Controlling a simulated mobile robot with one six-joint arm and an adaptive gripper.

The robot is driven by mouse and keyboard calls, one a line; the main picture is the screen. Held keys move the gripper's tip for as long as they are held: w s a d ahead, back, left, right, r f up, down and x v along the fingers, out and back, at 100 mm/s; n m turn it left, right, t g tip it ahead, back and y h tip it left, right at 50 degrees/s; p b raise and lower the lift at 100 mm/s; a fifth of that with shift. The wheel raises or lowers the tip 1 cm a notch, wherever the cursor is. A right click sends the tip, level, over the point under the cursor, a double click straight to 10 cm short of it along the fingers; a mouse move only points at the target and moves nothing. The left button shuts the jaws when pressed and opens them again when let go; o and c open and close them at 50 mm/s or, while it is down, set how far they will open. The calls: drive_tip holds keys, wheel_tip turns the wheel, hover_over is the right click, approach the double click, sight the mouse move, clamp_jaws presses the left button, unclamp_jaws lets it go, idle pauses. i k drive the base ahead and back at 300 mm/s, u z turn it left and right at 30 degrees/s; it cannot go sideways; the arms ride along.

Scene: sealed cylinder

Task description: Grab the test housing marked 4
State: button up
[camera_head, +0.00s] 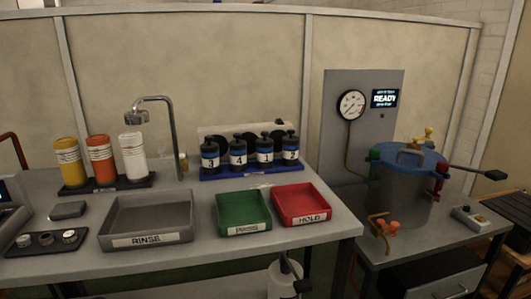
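The test housing marked 4 (238,157) is a dark cylinder with a blue band and a black top knob. It stands upright in a blue rack (225,175) at the back of the bench, second from the left. The housing marked 3 (210,160) is on its left and the housing marked 1 (265,154) on its right. The housing marked 2 (290,151) is at the right end. I cannot make out my gripper in this view, and nothing covers the front of housing 4.
In front of the rack lie a green tray (241,229) and a red HOLD tray (325,217). A grey RINSE tray (146,241) and tap (170,115) are left. A blue-lidded pressure vessel (400,195) stands right. A white and black object (283,281) shows low in front.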

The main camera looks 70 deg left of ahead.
sight(238, 150)
drive_tip(key=i, duration=0.9)
drive_tip(key=u, duration=2.45)
